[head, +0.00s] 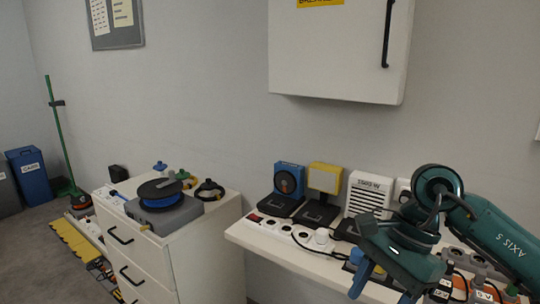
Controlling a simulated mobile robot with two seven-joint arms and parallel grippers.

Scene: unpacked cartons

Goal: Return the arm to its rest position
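My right arm, green and dark, comes in from the right edge over the white table (262,238). Its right gripper (382,289) points down over the table's front, and its two blue fingers stand apart. I see nothing held between them, though the lower tips are cut by the frame. My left arm and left gripper are not in view.
A power strip (283,229), a blue device (289,180), a yellow device (324,178) and a white heater (369,192) stand on the table. A drawer cabinet (190,250) stands left, with a cable reel (160,190) on top. A wall cabinet (335,55) hangs above.

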